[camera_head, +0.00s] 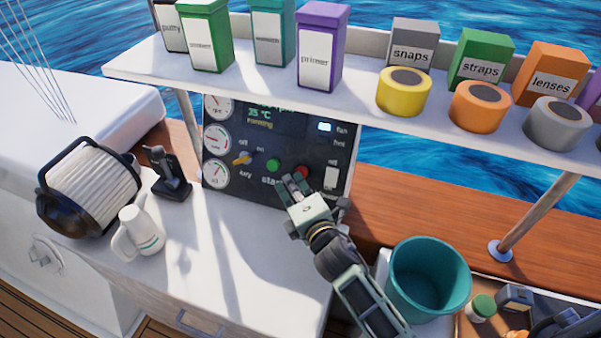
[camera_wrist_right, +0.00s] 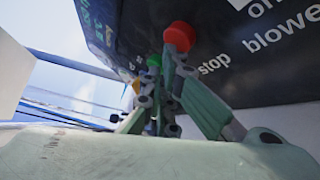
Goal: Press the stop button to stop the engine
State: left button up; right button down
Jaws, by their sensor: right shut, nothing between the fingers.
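The control panel (camera_head: 226,183) stands under the shelf, with gauges, a lit display reading "running", a yellow key switch (camera_head: 242,158) and a green button (camera_head: 273,165). The red stop button (camera_head: 302,172) is right of the green one, partly behind my right gripper (camera_head: 292,181). In the wrist view the red button (camera_wrist_right: 179,36) sticks out beside the "stop" label, at the fingertips of my right gripper (camera_wrist_right: 170,68). The fingers are shut and empty. I cannot tell whether they touch the button. The green button (camera_wrist_right: 154,60) shows just beyond. My left gripper is not in view.
A white shelf (camera_head: 345,100) with boxes and round tins overhangs the panel. A teal bucket (camera_head: 428,280) stands right of my arm. The white counter before the panel is clear.

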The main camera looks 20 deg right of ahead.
jog(key=shift+w+d+f, duration=0.35)
jog(key=shift+w+d, duration=0.1)
jog(key=shift+w, duration=0.2)
dwell(0.9)
dwell(0.4)
jog(key=shift+s+a+r, duration=0.25)
jog(key=shift+s+a, duration=0.1)
jog(key=shift+s, duration=0.15)
jog(key=shift+s+a+r, duration=0.25)
jog(key=shift+s+a, duration=0.05)
jog(key=shift+s, duration=0.2)
jog(key=shift+s+a+r+p, duration=0.35)
jog(key=shift+s+a+p, duration=0.1)
jog(key=shift+s, duration=0.15)
jog(key=shift+s+a+r+p, duration=0.3)
jog(key=shift+s+a+r, duration=0.1)
jog(key=shift+s, duration=0.25)
jog(key=shift+s+a+r+p, duration=0.35)
jog(key=shift+s+a+p, duration=0.1)
jog(key=shift+s, duration=0.15)
